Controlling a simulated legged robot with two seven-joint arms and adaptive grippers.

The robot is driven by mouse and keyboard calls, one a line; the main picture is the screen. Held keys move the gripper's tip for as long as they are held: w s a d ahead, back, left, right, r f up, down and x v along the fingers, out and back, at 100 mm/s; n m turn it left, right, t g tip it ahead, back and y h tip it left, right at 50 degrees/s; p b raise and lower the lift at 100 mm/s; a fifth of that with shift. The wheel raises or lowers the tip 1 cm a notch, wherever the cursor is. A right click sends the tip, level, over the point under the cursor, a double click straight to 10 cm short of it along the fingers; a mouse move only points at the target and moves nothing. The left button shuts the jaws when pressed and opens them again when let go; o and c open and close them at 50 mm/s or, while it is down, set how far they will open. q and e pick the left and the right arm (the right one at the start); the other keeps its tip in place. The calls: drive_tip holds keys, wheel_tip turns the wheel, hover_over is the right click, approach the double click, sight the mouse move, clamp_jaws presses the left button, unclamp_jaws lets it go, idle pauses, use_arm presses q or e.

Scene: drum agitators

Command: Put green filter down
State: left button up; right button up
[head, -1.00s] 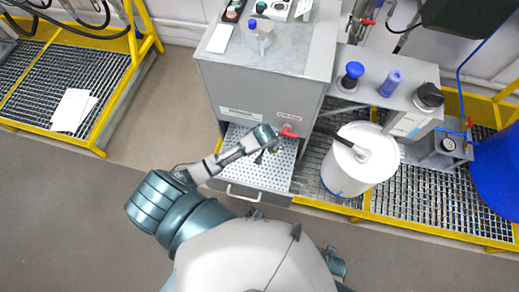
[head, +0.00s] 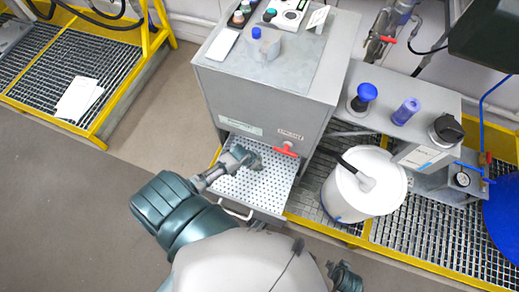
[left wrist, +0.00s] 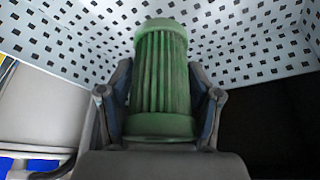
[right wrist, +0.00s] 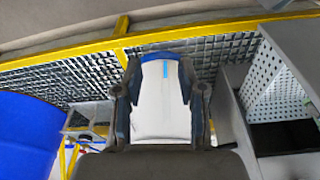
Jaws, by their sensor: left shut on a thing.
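A ribbed green filter (left wrist: 162,85) stands between the fingers of my left gripper (left wrist: 160,105), which is shut on it. In the left wrist view, the white perforated tray (left wrist: 70,30) lies behind the filter. In the head view, my left gripper (head: 250,160) is over the perforated open drawer (head: 262,185) below the grey cabinet. The filter is hardly visible there, and I cannot tell whether it touches the drawer floor. My right gripper (right wrist: 160,105) is open and empty. The white drum (right wrist: 160,105) shows beyond its fingers.
A red-handled valve (head: 286,150) sticks out of the grey cabinet (head: 265,95) just above the drawer. The white drum (head: 362,185) stands on the grating to the right. A blue barrel (head: 503,215) is at the far right. Open floor lies to the left.

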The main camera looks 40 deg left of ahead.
use_arm(q)
drive_tip(key=f, duration=0.2)
drive_tip(key=f+b, duration=0.2)
drive_tip(key=f, duration=0.1)
drive_tip(key=shift+s+a+f, duration=0.25)
drive_tip(key=shift+a+f, duration=0.05)
drive_tip(key=shift+f, duration=0.05)
drive_tip(key=shift+d+f, duration=0.1)
drive_tip(key=shift+f, duration=0.25)
drive_tip(key=shift+d+f+b, duration=0.2)
drive_tip(key=shift+f+b, duration=0.2)
drive_tip(key=shift+f, duration=0.25)
drive_tip(key=shift+d+f+b, duration=0.15)
drive_tip(key=shift+f+b, duration=0.2)
drive_tip(key=shift+f, duration=0.25)
drive_tip(key=shift+w+a+f, duration=0.1)
drive_tip(key=shift+f, duration=0.05)
drive_tip(key=shift+a, duration=0.1)
drive_tip(key=o, duration=1.2)
drive_tip(key=shift+a+f, duration=0.1)
drive_tip(key=shift+a, duration=0.05)
drive_tip(key=shift+o, duration=0.2)
use_arm(e)
drive_tip(key=w+a+r+t, duration=0.2)
drive_tip(key=w+r+t, duration=0.1)
drive_tip(key=w+r, duration=0.2)
drive_tip(key=shift+a+r+t+y, duration=0.15)
drive_tip(key=shift+r+t+y, duration=0.25)
drive_tip(key=shift+r, duration=0.4)
